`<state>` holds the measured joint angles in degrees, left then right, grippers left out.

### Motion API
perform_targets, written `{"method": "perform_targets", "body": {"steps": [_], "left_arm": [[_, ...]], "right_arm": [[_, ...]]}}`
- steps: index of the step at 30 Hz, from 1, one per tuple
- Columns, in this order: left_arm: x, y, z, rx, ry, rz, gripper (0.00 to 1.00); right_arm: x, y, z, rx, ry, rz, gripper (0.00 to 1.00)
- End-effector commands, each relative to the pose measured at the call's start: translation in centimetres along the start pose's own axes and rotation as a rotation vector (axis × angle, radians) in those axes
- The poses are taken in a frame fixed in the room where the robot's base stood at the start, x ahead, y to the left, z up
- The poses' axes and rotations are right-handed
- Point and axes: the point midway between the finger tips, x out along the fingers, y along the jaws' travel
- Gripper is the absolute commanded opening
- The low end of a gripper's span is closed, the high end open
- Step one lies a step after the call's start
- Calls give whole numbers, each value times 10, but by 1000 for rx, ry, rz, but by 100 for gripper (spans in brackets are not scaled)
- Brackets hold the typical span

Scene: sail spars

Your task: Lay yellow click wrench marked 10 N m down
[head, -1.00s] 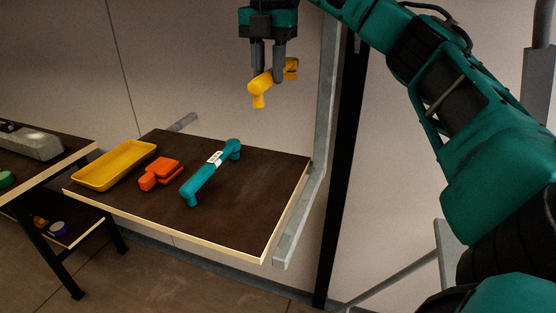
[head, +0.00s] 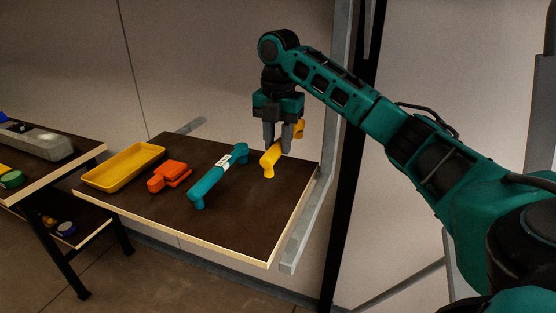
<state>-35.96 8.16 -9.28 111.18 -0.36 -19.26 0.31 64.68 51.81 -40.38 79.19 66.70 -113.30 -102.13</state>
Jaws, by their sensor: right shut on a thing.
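The yellow click wrench (head: 270,160) is in my right gripper (head: 279,148) at the right part of the dark shelf top (head: 235,222). The gripper points down and its two fingers are shut on the wrench's middle. The near end of the wrench is at or just above the shelf surface; I cannot tell whether it touches. Its far end shows behind the fingers. Any 10 N m marking is hidden or too small to read. My left gripper is not in view.
A teal wrench with a white label (head: 218,178) lies just left of the yellow one. Further left are an orange tool (head: 169,176) and a yellow tray (head: 124,167). Another table (head: 60,169) stands at the left. A grey post (head: 322,190) borders the shelf's right side.

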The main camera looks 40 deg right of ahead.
Motion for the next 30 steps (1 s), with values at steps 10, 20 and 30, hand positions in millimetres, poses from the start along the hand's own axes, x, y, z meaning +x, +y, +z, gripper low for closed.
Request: {"method": "perform_targets", "body": {"steps": [10,20,30], "left_arm": [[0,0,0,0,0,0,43],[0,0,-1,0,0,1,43],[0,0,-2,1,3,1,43]], "right_arm": [[41,-1,-1,0,0,-2,0],[52,-1,-1,-1,-1,1,0],[53,-1,-1,-1,0,0,56]]}}
